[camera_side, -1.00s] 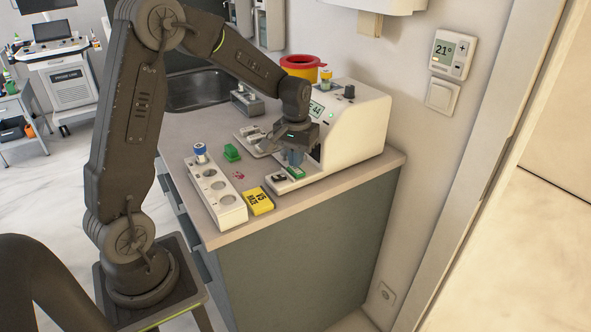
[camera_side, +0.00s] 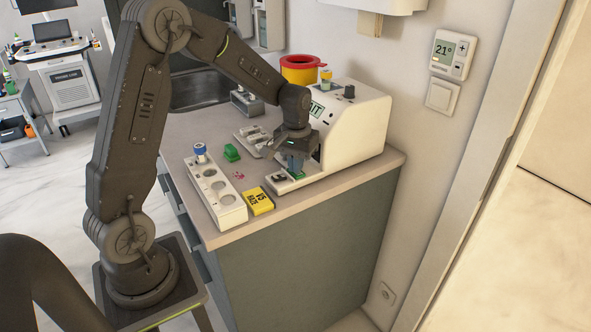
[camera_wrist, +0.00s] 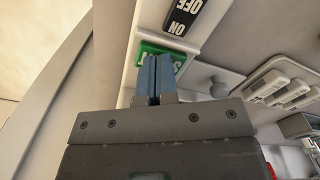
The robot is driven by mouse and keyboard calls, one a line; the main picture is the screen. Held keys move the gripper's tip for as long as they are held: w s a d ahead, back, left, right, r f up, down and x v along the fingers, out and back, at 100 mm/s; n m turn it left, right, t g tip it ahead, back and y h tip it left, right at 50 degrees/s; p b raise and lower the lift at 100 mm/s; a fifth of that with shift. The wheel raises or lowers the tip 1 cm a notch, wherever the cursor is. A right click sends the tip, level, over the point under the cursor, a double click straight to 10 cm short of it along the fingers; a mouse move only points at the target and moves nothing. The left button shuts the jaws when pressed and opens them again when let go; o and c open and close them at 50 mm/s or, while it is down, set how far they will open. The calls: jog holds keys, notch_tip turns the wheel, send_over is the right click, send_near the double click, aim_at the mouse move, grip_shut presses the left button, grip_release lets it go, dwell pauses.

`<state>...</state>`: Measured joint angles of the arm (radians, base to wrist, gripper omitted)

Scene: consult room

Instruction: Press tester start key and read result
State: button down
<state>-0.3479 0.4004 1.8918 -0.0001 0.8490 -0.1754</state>
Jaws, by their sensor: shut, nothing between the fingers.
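The tester (camera_side: 352,128) is a white box at the back right of the counter. Its display (camera_side: 316,109) reads something ending in "IT"; the first letters are hidden by my arm. The green start key (camera_wrist: 163,58) lies on the tester's low front ledge, beside a black ON/OFF switch (camera_wrist: 184,17). My gripper (camera_wrist: 155,66) is shut and empty. Its blue fingertips overlap the green key in the wrist view and cover part of its lettering. In the side view my gripper (camera_side: 295,170) is down at the key; whether it touches cannot be told for certain.
A white rack (camera_side: 216,193) with round wells holds a blue-capped tube (camera_side: 200,152). A yellow box (camera_side: 259,201) and a green block (camera_side: 232,152) lie nearby. A grey holder (camera_side: 253,138) sits left of the tester. A red-lidded yellow bin (camera_side: 299,68) stands behind.

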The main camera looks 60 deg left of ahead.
jog(key=shift+r, duration=3.5)
jog(key=s+d+r+m+t, duration=0.2)
jog(key=s+d+r+m, duration=0.1)
jog(key=s+d, duration=0.4)
jog(key=s+d+r+m+t, duration=0.3)
jog(key=s+d+r, duration=0.2)
jog(key=s, duration=0.8)
jog(key=shift+d+t, duration=0.3)
jog(key=shift+d, duration=0.85)
